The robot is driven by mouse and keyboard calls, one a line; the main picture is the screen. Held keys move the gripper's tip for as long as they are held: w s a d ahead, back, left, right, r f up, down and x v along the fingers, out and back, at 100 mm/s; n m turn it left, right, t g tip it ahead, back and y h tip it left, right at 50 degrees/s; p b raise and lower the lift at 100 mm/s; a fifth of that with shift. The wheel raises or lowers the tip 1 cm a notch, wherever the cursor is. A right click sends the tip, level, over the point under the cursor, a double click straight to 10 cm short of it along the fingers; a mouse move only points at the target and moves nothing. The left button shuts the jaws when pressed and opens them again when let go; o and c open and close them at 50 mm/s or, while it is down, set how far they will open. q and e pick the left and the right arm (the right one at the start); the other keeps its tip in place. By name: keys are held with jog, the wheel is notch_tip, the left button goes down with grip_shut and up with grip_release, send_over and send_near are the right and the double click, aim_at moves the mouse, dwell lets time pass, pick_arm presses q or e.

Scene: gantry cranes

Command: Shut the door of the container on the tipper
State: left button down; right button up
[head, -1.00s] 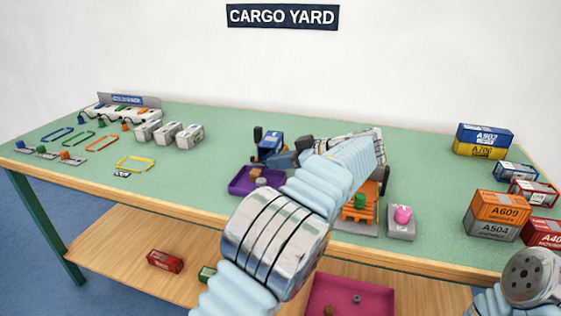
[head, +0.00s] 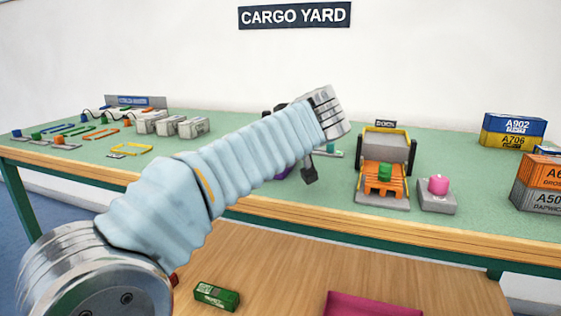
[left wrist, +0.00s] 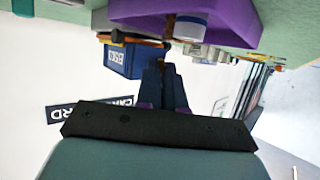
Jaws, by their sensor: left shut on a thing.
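In the left wrist view a blue box with white lettering (left wrist: 122,60) and an orange-yellow strip, likely the container, lies beyond my left gripper and to its left. My left gripper (left wrist: 164,72) has its dark fingers close together, below a purple tray (left wrist: 222,18) in that picture. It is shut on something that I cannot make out. In the head view my left forearm spans the picture and hides most of this hand and the blue box. The container's door cannot be made out. My right gripper is not in view.
A grey-and-orange platform (head: 368,198) and a pink button on a grey block (head: 438,186) stand right of my left wrist. Stacked containers (head: 514,132) are farther right. Small white containers (head: 192,128) stand left. A green container (head: 216,297) lies on the lower shelf.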

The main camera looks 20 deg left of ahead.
pick_arm(q)
jog(key=shift+a+f+m+t+h+b, duration=0.25)
jog(key=shift+a+m+t+h+b, duration=0.25)
jog(key=shift+m+h+b, duration=0.5)
jog(key=shift+w+a+r+m+t+h, duration=0.1)
jog(key=shift+a+m+t+h, duration=0.1)
jog(key=shift+m+h, duration=0.25)
jog(key=shift+w+a+r+m+t+h, duration=0.1)
jog(key=shift+a+m+t+h, duration=0.1)
jog(key=shift+m+h, duration=0.2)
jog(key=shift+w+a+r+m+t+h+p, duration=0.1)
jog(key=shift+a+m+t+h+p, duration=0.1)
jog(key=shift+m+h, duration=0.25)
jog(key=shift+a+r+m+t+h+p, duration=0.1)
jog(key=shift+m+h+p, duration=0.15)
jog(key=shift+h, duration=0.25)
jog(key=shift+w+a+m+h+p, duration=0.15)
jog(key=shift+m+h+p, duration=0.25)
jog(key=shift+m+h, duration=0.3)
jog(key=shift+w+a+f+m+h+p, duration=0.1)
jog(key=shift+w+a+m+h+p, duration=0.05)
jog(key=shift+m+h+p, duration=0.5)
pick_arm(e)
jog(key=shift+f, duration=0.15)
pick_arm(q)
jog(key=c, duration=1.2)
grip_release()
jog(key=shift+c, duration=0.2)
